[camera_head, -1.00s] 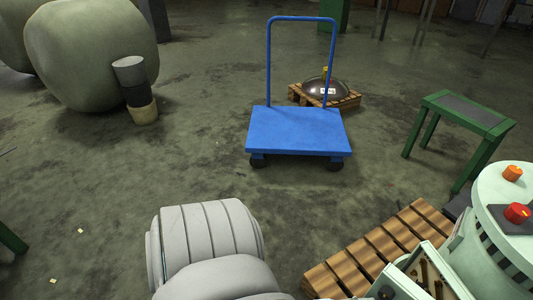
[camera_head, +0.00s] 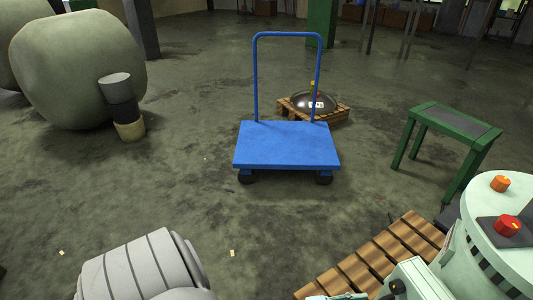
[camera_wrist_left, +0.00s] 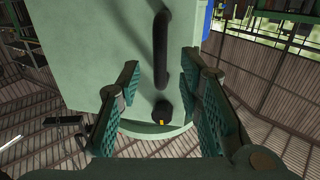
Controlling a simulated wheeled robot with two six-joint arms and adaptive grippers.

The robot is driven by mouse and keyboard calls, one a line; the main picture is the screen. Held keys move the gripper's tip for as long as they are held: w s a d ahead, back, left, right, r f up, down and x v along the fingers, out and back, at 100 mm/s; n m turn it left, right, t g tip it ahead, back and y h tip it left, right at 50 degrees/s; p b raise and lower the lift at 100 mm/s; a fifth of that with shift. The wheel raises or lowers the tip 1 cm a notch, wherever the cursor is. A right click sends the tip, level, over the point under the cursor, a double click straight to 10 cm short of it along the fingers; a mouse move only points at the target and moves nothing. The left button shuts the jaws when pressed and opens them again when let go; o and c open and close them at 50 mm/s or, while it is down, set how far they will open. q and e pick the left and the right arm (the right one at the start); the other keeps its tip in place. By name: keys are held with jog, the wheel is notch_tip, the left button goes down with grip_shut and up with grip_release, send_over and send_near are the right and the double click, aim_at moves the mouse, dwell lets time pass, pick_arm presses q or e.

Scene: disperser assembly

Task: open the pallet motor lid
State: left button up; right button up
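The motor (camera_head: 490,240) is a pale green cylinder with a red knob and an orange knob on top, at the lower right of the head view. A pale box (camera_head: 412,280) beside it is cut off by the bottom edge. In the left wrist view, a pale green panel (camera_wrist_left: 90,50) carries a dark bar handle (camera_wrist_left: 161,45) and a black knob (camera_wrist_left: 161,113) with a yellow mark. I cannot tell whether this panel is the lid. My left gripper (camera_wrist_left: 160,72) is open, its fingers either side of the handle's lower end. My right gripper is not in view.
A wooden pallet (camera_head: 385,255) lies beside the motor. A blue trolley (camera_head: 287,145) stands at the centre, a pallet with a dark dome (camera_head: 314,102) behind it. A green table (camera_head: 450,125) is at right, a large tank (camera_head: 80,70) at left. Open floor lies between.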

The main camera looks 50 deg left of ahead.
pick_arm(q)
jog(key=s+a+n+g+y+p, duration=0.45)
jog(key=s+a+y+p, duration=0.35)
jog(key=s+a+p, duration=0.6)
jog(key=s+r+n+g+y+p, duration=0.1)
jog(key=s+r+g+p, duration=0.1)
jog(key=s+g+p, duration=0.7)
jog(key=s+p, duration=0.5)
jog(key=s, duration=0.5)
jog(key=shift+s+d+y+p, duration=0.2)
jog(key=shift+d+y+p, duration=0.05)
jog(key=shift+y+p, duration=0.15)
jog(key=shift+r, duration=0.1)
